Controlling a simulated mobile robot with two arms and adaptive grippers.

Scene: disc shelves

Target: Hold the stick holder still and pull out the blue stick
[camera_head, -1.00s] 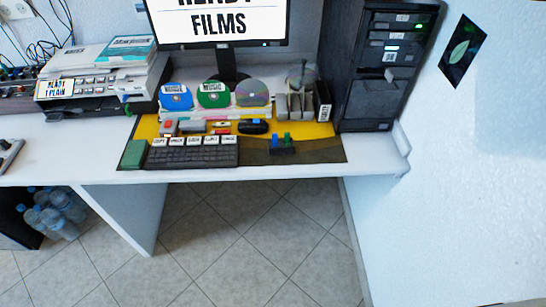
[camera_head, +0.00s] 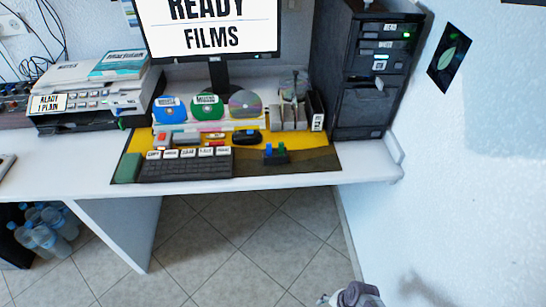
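The dark stick holder (camera_head: 275,160) stands on the mat near the front edge of the desk, right of the keyboard. The blue stick (camera_head: 268,150) is upright in its left part. A green stick (camera_head: 282,149) stands beside it on the right. Both sticks look seated in the holder, though they are small in this view. No gripper fingers show. A grey and white rounded part, probably of my arm, shows at the bottom edge right of centre, far below the holder. Nothing touches the holder.
A keyboard (camera_head: 186,166) and a green box (camera_head: 128,168) lie left of the holder. Discs on a rack, a monitor (camera_head: 215,25) and several small items stand behind. A black computer tower (camera_head: 362,105) is at the right. The white wall closes the right side. Floor before the desk is clear.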

